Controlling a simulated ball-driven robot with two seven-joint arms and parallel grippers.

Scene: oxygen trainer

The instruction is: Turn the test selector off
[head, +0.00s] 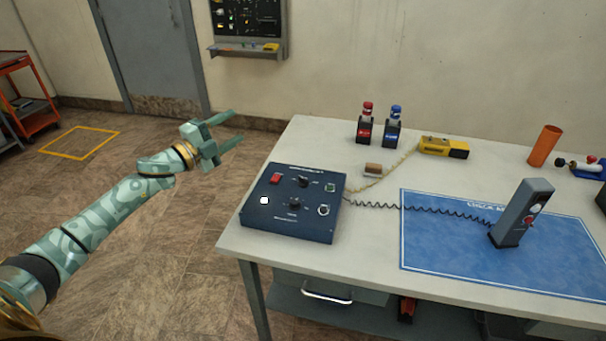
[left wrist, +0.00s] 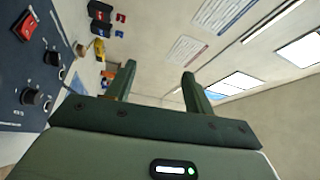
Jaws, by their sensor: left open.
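A dark blue trainer box (head: 265,219) sits at the left end of the white table. Its top has a red switch (head: 276,178), a white lit button (head: 264,201), and two black knobs, an upper one (head: 303,181) and a lower one (head: 295,203). Their labels are too small to read, so I cannot tell which is the test selector. My left gripper (head: 234,130) is open and empty, in the air behind and left of the box, touching nothing. In the left wrist view the box panel (left wrist: 62,60) shows at the left edge, beside the open fingers (left wrist: 157,85). My right gripper does not show.
On the table (head: 330,140) stand a red bottle-like item (head: 365,122), a blue one (head: 393,124) and a yellow device (head: 443,147). A grey handset (head: 522,212) stands on a blue mat (head: 450,265), with a coiled cord running to the box. Space left of the table is free.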

